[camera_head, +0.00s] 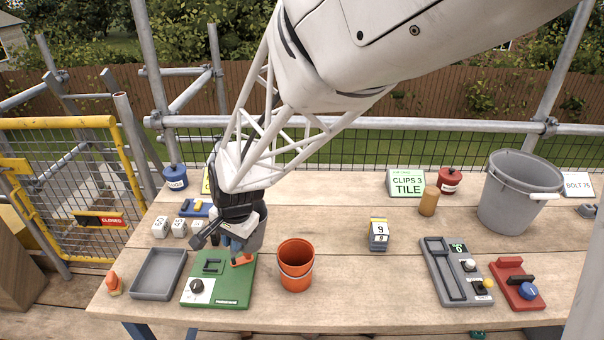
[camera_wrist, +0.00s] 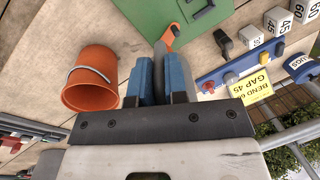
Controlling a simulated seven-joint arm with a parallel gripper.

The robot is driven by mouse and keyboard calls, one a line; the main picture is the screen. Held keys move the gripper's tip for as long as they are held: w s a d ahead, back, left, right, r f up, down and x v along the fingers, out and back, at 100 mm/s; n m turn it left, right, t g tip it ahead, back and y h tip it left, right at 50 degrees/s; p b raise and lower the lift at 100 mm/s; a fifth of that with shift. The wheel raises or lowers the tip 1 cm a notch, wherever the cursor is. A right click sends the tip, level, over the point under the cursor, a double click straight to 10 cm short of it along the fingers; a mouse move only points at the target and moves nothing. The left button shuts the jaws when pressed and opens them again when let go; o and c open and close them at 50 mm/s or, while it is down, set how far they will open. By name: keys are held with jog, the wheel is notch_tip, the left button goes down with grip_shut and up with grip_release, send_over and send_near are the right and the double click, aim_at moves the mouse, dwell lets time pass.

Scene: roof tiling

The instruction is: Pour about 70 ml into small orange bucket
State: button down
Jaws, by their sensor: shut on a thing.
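The small orange bucket (camera_head: 295,270) stands upright on the wooden table, just right of the green board, with a thin pale handle. Its contents cannot be made out. It also shows in the wrist view (camera_wrist: 92,75), left of my fingers. My gripper (camera_head: 238,246) is over the green board, left of the bucket and apart from it.
The green board (camera_head: 232,288) and a grey tray (camera_head: 158,273) lie at the front left. A large grey bucket (camera_head: 512,200) and a grey control panel (camera_head: 447,270) are farther right. The table between bucket and panel is mostly clear.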

jog(key=shift+w+a+r+g+h, duration=0.2)
jog(key=shift+a+h, duration=0.1)
jog(key=shift+h, duration=0.15)
jog(key=shift+w+a+r+g+h, duration=0.1)
jog(key=shift+a+r+g+h, duration=0.15)
jog(key=shift+h, duration=0.2)
